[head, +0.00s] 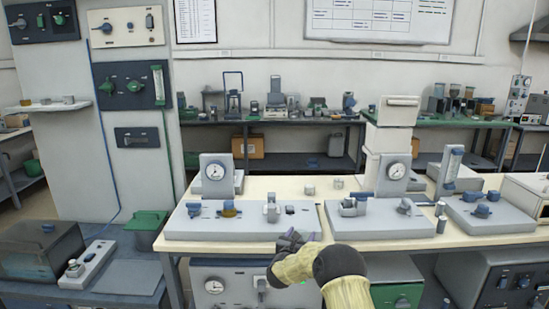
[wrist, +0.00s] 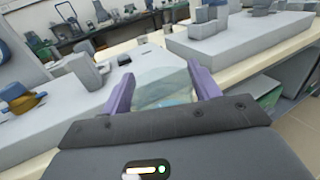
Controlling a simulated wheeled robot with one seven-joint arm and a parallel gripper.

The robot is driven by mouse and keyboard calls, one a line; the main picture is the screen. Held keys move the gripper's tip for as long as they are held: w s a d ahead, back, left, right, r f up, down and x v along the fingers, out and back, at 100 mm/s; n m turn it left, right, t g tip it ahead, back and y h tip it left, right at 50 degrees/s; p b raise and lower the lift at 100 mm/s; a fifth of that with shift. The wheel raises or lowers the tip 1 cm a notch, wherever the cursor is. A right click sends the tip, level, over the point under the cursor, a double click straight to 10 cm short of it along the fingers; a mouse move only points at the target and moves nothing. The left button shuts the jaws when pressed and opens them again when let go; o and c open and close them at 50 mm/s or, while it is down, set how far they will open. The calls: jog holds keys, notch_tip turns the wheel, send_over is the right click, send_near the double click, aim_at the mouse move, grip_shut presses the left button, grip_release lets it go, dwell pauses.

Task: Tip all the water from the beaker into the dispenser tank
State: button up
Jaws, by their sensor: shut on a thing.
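My gripper (head: 291,237) is over the front edge of the cream table in the head view, by the left grey apparatus base. In the wrist view its two purple fingers are shut on a clear beaker (wrist: 163,84), one finger on each side. The beaker looks tilted in the picture, with a faint bluish tint low down that may be water; the level is hard to tell. In the head view the beaker is too small or hidden to make out. I cannot tell for sure which thing is the dispenser tank.
A dark see-through box (head: 38,252) stands at lower left. Small metal cups (head: 310,189) stand behind the bases.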

jog(key=s+d+f+n+y+b, duration=0.1)
jog(key=s+d+f, duration=0.15)
jog(key=f, duration=0.45)
jog(key=s+d+f+y+b, duration=0.1)
jog(key=s+d+f, duration=0.15)
jog(key=f, duration=0.35)
jog(key=s+d+f+n+y+b, duration=0.1)
jog(key=s+d+f, duration=0.15)
jog(key=f, duration=0.45)
jog(key=s+f+n+t+y+b, duration=0.1)
jog(key=s+f+n+y+b, duration=0.15)
jog(key=s+f, duration=0.75)
jog(key=s+a+r+y+b, duration=0.1)
jog(key=s+r+b, duration=0.1)
jog(key=s, duration=0.4)
jog(key=s+r+p, duration=0.2)
jog(key=r+p, duration=1)
jog(key=r, duration=0.1)
jog(key=s+r+p, duration=0.2)
jog(key=r+p, duration=1)
jog(key=r, duration=0.1)
jog(key=shift+s+a, duration=0.25)
jog(key=shift+s, duration=0.1)
